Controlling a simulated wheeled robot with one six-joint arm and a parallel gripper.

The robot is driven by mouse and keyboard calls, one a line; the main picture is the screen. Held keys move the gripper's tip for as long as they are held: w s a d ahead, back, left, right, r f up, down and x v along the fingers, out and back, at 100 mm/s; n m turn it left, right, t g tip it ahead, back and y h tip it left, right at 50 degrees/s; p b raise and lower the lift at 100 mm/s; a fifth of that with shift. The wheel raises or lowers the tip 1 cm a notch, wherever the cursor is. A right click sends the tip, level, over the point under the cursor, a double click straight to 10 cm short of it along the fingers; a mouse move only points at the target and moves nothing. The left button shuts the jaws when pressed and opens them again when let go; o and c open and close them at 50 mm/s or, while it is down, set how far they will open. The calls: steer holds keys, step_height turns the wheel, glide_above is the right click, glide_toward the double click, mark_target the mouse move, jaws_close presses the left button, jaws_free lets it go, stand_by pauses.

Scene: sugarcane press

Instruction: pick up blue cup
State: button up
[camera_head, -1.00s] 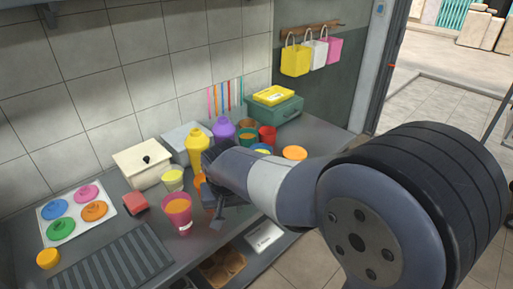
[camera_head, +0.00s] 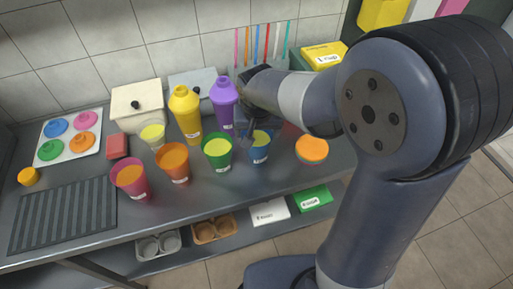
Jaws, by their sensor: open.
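The blue cup (camera_head: 260,151) stands upright on the grey counter with yellowish contents and a white label on its front. My gripper (camera_head: 249,134) is open and reaches down at the cup's upper left rim. Its dark fingers partly overlap the cup in the picture, and I cannot tell whether they touch it. My arm comes in from the right and passes above the counter behind the cup.
A green cup (camera_head: 217,154) stands close on the left, and an orange-topped cup (camera_head: 312,150) stands to the right. A purple shaker (camera_head: 224,101) and a yellow shaker (camera_head: 186,114) stand behind. Pink (camera_head: 131,182) and orange (camera_head: 173,162) cups are further left.

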mark_target(257, 136)
steer(key=shift+x, duration=0.95)
steer(key=shift+w+f, duration=0.15)
steer(key=shift+f, duration=0.3)
steer(key=shift+p+x, duration=0.3)
steer(key=shift+x, duration=1.9)
steer(key=shift+a, duration=0.1)
steer(key=shift+c, duration=0.3)
steer(key=c, duration=1)
steer(key=shift+r, duration=0.25)
